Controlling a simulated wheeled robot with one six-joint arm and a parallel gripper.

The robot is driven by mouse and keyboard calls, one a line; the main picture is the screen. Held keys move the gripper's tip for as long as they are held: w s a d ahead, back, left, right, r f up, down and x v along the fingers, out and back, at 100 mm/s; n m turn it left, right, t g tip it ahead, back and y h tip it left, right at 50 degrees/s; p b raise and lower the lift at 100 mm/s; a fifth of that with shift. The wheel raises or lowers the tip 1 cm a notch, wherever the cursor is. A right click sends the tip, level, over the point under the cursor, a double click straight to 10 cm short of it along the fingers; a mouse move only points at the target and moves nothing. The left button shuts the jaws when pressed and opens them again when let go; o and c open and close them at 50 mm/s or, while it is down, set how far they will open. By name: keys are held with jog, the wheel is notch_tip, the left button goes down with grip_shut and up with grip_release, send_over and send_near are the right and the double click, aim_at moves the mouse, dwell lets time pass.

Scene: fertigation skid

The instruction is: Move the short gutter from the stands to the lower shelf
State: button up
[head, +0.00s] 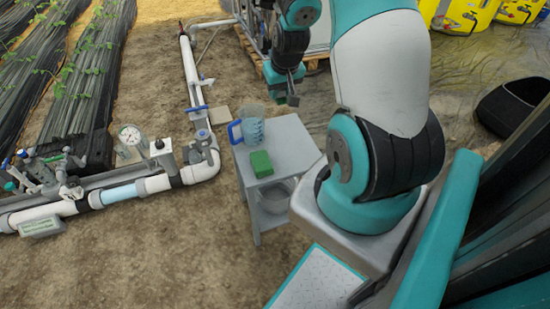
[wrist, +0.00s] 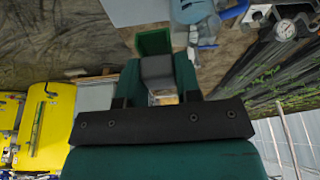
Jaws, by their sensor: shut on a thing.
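My gripper (head: 291,88) hangs beyond the small grey table in the head view, above the ground.
A clear jug with a blue handle (head: 252,125) and a green block (head: 261,164) stand on the table top. White pipework (head: 192,75) with valves and a gauge (head: 130,134) runs to the left. Yellow tanks (head: 458,14) and a black bin (head: 515,108) are at right.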

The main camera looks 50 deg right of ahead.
jog(key=s+d, duration=0.1)
jog(key=d, duration=0.1)
jog(key=b, duration=0.5)
send_near(284, 146)
jog(key=shift+m, duration=0.4)
jog(key=x, duration=0.5)
jog(key=shift+w+f, duration=0.1)
jog(key=shift+w, duration=0.05)
jog(key=shift+f, duration=0.2)
jog(key=o, duration=0.9)
jog(key=shift+r, duration=0.2)
